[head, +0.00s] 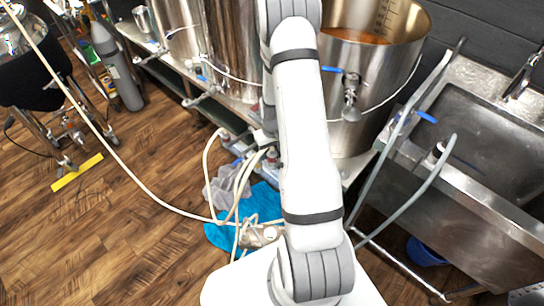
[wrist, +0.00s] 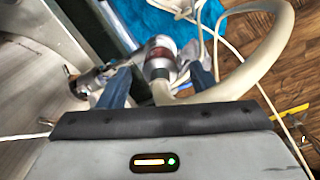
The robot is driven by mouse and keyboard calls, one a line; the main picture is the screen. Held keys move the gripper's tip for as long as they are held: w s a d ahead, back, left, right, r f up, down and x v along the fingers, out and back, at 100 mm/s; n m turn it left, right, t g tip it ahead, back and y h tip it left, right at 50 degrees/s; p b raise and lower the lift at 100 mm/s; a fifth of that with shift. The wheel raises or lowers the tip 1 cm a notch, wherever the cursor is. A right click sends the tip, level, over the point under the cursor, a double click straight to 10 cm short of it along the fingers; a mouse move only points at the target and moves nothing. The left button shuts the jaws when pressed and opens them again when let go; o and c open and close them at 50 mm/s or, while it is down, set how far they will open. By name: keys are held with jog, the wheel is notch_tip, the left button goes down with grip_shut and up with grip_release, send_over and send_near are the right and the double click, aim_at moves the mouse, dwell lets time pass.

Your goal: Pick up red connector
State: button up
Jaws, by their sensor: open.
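A connector with a dark red band and a pale metallic end (wrist: 160,58) shows in the wrist view, on a thick beige hose (wrist: 262,62) that curves off to the right. My gripper (wrist: 160,78) is open, its two dark blue fingers on either side of the connector in the picture. I cannot tell whether either finger touches it. In the head view my arm covers the gripper, and I cannot clearly make out the red connector there.
A metal fitting (wrist: 88,84) lies by the left finger. Blue cloth (wrist: 165,18) and cables lie behind. Steel kettles (head: 365,85) stand on a low bench, with a sink (head: 495,130) to the right. Open wood floor (head: 110,230) is at left, crossed by a hose.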

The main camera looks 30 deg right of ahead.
jog(key=shift+f, duration=0.95)
jog(key=c, duration=1.1)
jog(key=shift+r, duration=0.1)
jog(key=shift+c, duration=0.2)
notch_tip(320, 180, up, 10)
jog(key=shift+f+b, duration=0.1)
jog(key=shift+b, duration=0.2)
jog(key=shift+r+p, duration=1.35)
jog(key=shift+r, duration=0.95)
